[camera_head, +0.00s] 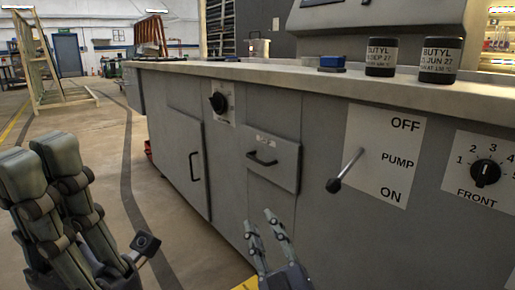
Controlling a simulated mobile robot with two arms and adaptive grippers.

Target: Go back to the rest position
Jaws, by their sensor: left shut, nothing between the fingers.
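My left gripper (38,152) is large in the lower left of the head view. Its two thick fingers lie side by side with nothing between them, and they point up over the floor. My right gripper (260,218) is at the bottom centre, smaller in view, in front of the grey washer cabinet (275,215). Its two thin fingers stand a little apart with nothing between them. Neither gripper appears to hold or touch anything.
The cabinet has a pump lever (346,170) with its knob angled down-left, a drawer handle (262,159), a door handle (194,166) and a front dial (485,173). Two butyl jars (381,57) (440,60) and a blue box (332,63) stand on top.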

